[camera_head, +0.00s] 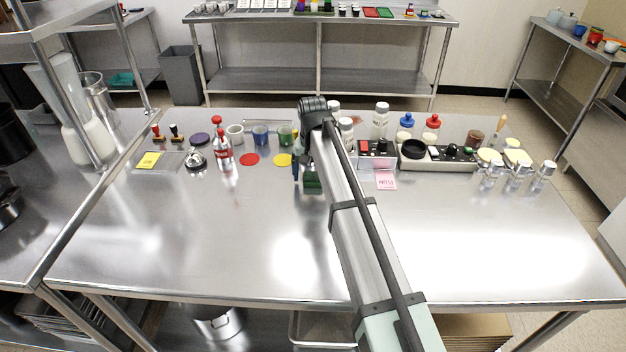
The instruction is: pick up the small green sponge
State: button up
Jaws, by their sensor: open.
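A small dark green block (312,184), which looks like the green sponge, shows just left of my arm's far end, on or close to the steel table. My arm hides part of the space around it. My gripper (303,176) points down at this spot, and one dark finger shows just left of the block. The gripper is open. I cannot tell whether the block lies between the fingers or touches them.
Left are a red-capped bottle (223,150), a bell (196,160), cups, and red and yellow discs (282,160). Right are a grey control unit (437,158), a pink note (386,180), and glass shakers (516,178). The table's front (200,250) is clear.

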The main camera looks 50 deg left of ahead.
aim_at(313, 176)
jog(key=shift+f, duration=0.4)
jog(key=shift+c, duration=0.2)
jog(key=c, duration=1.1)
jog(key=shift+c, duration=0.5)
notch_tip(313, 176, up, 18)
